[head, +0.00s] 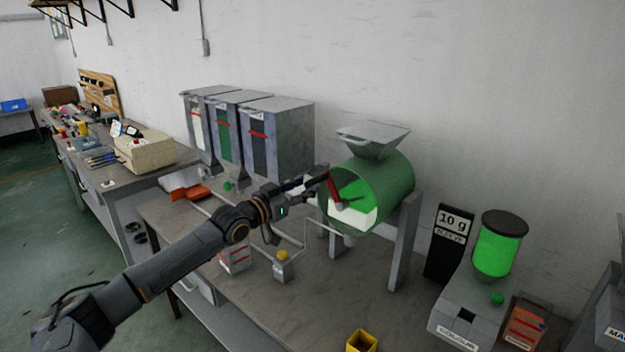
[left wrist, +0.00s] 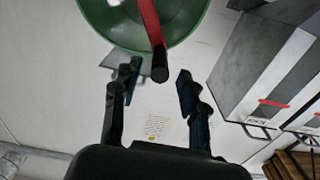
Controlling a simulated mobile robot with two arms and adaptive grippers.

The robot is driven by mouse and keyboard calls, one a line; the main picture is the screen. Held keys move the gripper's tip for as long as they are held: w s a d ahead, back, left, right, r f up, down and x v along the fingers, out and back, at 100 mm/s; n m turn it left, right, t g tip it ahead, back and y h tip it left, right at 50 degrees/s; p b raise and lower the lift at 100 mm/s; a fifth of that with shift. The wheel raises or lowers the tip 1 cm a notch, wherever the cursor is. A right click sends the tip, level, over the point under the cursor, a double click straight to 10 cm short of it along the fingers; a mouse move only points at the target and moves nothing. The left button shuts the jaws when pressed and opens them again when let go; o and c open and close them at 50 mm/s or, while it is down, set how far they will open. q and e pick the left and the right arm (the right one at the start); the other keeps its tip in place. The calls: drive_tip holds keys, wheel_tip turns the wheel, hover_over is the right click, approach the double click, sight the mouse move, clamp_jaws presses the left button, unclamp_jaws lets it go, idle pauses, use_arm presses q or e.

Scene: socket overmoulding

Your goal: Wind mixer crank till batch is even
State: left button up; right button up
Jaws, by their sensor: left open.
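The mixer is a green drum (head: 399,178) on grey legs, with a grey hopper (head: 374,139) on top. Its front shows separate bright green and white areas, so the batch looks uneven. The red crank arm (head: 334,188) is at the drum's front; in the left wrist view the red arm (left wrist: 150,22) ends in a black handle (left wrist: 160,66). My left gripper (head: 318,181) is at the crank. In the left wrist view its fingers (left wrist: 158,86) are open, one either side of the handle's end, with gaps visible. My right gripper is not in view.
Grey bins (head: 277,142) stand behind my left arm. A colour dispenser (head: 470,308) and a black "10 g" sign (head: 449,243) stand right of the mixer. A yellow cup (head: 362,341) is near the front. Some bench (head: 318,298) before the mixer is clear.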

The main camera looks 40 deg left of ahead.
sight(326, 175)
use_arm(q)
drive_tip(key=shift+w+d+p, duration=0.15)
drive_tip(key=shift+w+p, duration=0.15)
drive_tip(key=shift+w, duration=1.55)
clamp_jaws()
